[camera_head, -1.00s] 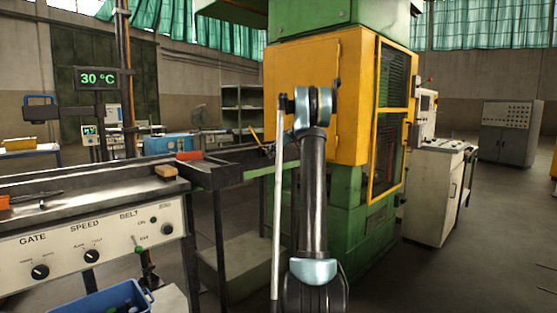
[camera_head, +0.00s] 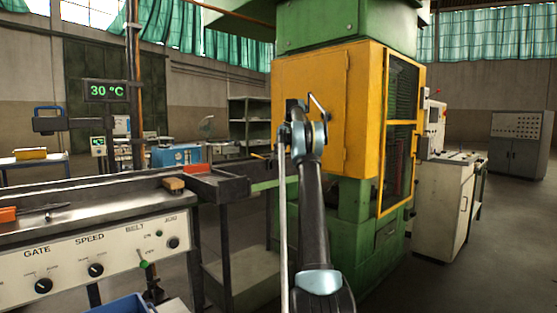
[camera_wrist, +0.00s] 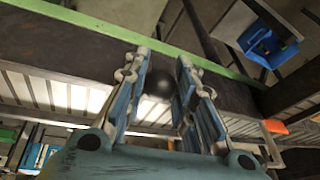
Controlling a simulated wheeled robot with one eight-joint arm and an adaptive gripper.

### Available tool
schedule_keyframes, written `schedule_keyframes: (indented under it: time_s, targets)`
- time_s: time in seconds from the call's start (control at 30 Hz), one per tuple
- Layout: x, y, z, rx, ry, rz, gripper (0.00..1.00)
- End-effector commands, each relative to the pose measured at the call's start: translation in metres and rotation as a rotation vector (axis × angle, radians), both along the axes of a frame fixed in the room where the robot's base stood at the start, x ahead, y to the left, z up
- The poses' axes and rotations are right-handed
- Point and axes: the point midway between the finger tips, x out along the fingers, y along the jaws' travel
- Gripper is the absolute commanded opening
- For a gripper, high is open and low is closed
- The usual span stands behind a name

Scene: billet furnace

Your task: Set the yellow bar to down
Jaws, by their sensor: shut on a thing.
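A short piece of the yellow bar (camera_head: 258,156) shows in the head view, just left of my arm, above the end of the dark bench. It lies nearly level there, and my arm hides the rest. In the wrist view my gripper (camera_wrist: 162,75) has its two blue-grey fingers on either side of a blurred dark round knob (camera_wrist: 155,83), and it is shut on this knob. The knob appears to be the bar's end, but the join is not visible.
The green press with its yellow cabinet (camera_head: 310,105) stands close behind my arm. A control panel (camera_head: 100,262) with knobs is at the lower left. A blue bin (camera_wrist: 268,45) shows in the wrist view. Open floor lies to the right.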

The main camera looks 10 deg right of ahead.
Motion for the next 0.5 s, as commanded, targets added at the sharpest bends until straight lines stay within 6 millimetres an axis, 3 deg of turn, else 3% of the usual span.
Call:
schedule_keyframes:
  time_s: [0.5]
  targets:
    - [-0.0017, 0.0030, 0.0093, 0.001, -0.005, -0.001, 0.00]
